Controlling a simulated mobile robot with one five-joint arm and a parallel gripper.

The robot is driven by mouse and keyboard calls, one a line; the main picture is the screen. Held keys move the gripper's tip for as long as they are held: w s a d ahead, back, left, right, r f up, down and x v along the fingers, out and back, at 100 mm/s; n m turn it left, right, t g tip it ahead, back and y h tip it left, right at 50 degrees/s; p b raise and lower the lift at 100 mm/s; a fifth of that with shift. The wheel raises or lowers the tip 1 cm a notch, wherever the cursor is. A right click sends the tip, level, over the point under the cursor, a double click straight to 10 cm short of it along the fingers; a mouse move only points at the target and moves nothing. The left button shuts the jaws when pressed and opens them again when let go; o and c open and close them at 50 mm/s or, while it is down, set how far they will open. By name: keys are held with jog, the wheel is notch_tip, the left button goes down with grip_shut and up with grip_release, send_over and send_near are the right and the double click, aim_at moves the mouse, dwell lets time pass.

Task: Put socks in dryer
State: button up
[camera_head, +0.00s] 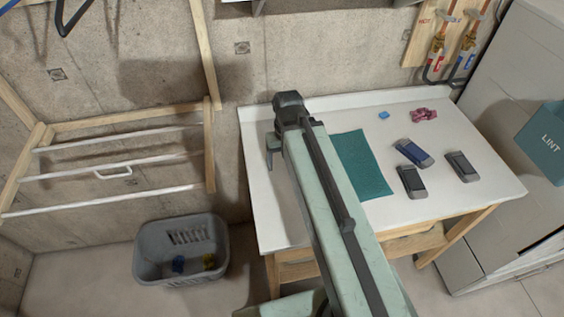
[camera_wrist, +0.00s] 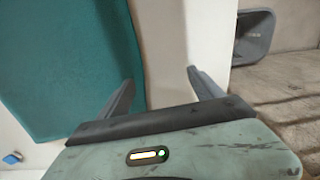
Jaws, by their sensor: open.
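A pink crumpled bundle (camera_head: 424,114) and a small blue item (camera_head: 383,115) lie on the white table. My gripper (camera_head: 273,150) is over the table's left part, mostly hidden by my arm. In the wrist view my gripper (camera_wrist: 160,85) is open, with nothing between its fingers. The basket's corner also shows there (camera_wrist: 254,42). A pale appliance (camera_head: 480,215) stands at right; I cannot tell if it is the dryer.
A teal mat (camera_head: 364,165) and several dark handheld objects, one of them blue-topped (camera_head: 413,152), lie on the table (camera_head: 277,225). A wooden drying rack (camera_head: 212,140) hangs at left. A teal LINT bin (camera_head: 545,143) is on the appliance's side. Floor around the basket is clear.

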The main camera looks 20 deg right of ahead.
jog(key=shift+o, duration=0.4)
jog(key=shift+s+a, duration=0.15)
jog(key=shift+a, duration=0.3)
